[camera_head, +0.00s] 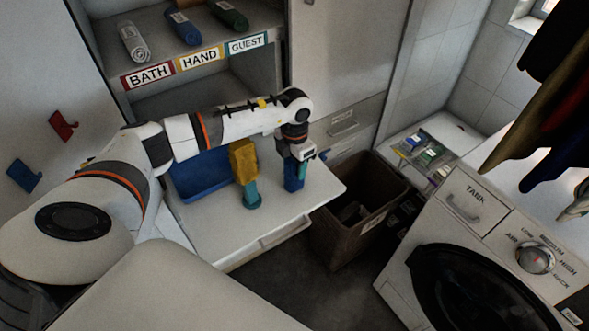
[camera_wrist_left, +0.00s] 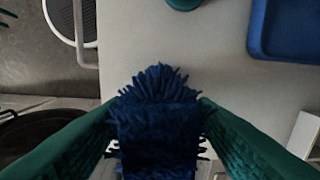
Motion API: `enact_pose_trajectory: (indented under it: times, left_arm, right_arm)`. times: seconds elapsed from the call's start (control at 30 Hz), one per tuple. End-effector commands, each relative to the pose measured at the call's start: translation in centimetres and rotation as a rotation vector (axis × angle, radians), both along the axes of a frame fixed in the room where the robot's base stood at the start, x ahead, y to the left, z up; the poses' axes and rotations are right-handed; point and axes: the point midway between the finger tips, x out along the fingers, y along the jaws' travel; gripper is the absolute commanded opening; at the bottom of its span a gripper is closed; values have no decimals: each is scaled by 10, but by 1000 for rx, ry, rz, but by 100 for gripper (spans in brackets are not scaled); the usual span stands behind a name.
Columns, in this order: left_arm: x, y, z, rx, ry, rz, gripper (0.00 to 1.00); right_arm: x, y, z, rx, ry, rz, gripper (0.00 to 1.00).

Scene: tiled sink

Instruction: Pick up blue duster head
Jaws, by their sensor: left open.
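The blue duster head (camera_head: 291,179) stands on the white pull-out surface, near its right end. In the left wrist view the blue duster head (camera_wrist_left: 158,120) shows as a shaggy dark blue block. My left gripper (camera_head: 298,163) reaches down over it from above. In the left wrist view my left gripper (camera_wrist_left: 161,106) is open, with one green finger on each side of the head. The fingertips are close to its sides; whether they touch it I cannot tell. My right gripper is in neither view.
A yellow head on a teal base (camera_head: 252,197) stands just left of the blue one. A blue tray (camera_head: 191,190) lies behind it. A brown bin (camera_head: 343,239) stands right of the surface. A labelled towel shelf (camera_head: 194,62) is above; a washing machine (camera_head: 470,225) is at right.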

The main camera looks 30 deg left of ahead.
Motion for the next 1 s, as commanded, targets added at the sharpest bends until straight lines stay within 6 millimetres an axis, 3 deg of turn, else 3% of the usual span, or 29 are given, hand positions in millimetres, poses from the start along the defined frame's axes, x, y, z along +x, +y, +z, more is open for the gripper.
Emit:
enact_pose_trajectory:
  times: [0.17, 0.47, 0.77, 1.0]
  left_arm:
    - [0, 0, -1, 0, 0, 0, 52]
    - [0, 0, 0, 0, 0, 0, 4]
    - [1, 0, 5, 0, -2, 1, 4]
    - [2, 0, 45, 0, -7, 0, 4]
  right_arm:
    - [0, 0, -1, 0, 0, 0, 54]
    - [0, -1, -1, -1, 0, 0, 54]
    - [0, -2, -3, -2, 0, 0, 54]
    - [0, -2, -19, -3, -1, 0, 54]
